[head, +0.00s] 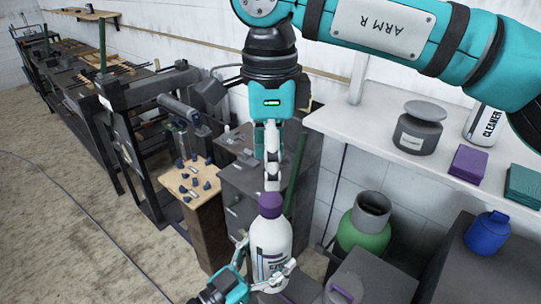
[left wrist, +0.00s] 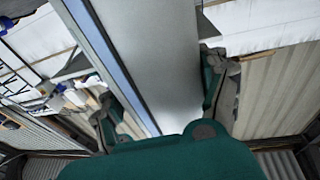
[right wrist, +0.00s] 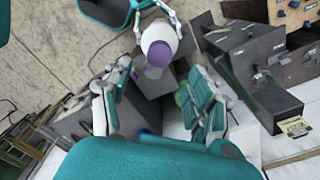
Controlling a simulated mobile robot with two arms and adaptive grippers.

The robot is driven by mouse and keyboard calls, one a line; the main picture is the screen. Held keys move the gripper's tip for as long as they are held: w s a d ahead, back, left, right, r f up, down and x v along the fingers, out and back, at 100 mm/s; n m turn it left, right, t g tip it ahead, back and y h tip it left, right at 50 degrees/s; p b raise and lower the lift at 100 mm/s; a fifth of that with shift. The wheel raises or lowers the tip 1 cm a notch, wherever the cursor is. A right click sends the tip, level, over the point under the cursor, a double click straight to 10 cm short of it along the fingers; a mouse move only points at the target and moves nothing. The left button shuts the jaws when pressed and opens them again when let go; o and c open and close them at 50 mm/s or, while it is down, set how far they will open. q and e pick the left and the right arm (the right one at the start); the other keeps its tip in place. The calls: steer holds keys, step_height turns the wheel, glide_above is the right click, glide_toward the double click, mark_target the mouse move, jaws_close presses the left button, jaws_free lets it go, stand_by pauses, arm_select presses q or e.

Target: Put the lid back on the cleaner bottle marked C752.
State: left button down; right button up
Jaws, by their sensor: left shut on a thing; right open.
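A white cleaner bottle (head: 270,246) stands upright at the lower middle of the head view, with a purple lid (head: 270,205) on top of its neck. I cannot tell how tightly the lid sits, and the marking is too small to read. My left gripper (head: 266,264) is shut around the bottle's body, which fills the middle of the left wrist view (left wrist: 160,65). My right gripper (head: 272,186) is open and empty, pointing down just above the lid. In the right wrist view the lid (right wrist: 159,53) lies beyond the spread fingers.
A white shelf (head: 350,122) at right carries a grey jar (head: 418,128), a purple box (head: 468,163), teal boxes (head: 523,185) and another cleaner bottle (head: 483,125). A green container (head: 364,232) and a blue can (head: 488,232) stand below. The floor at left is mostly clear.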

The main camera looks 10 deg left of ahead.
mark_target(271, 199)
steer(key=shift+f, duration=3.95)
jaws_close()
steer(key=shift+m, duration=0.4)
steer(key=shift+o, duration=0.8)
jaws_free()
step_height(271, 199, up, 12)
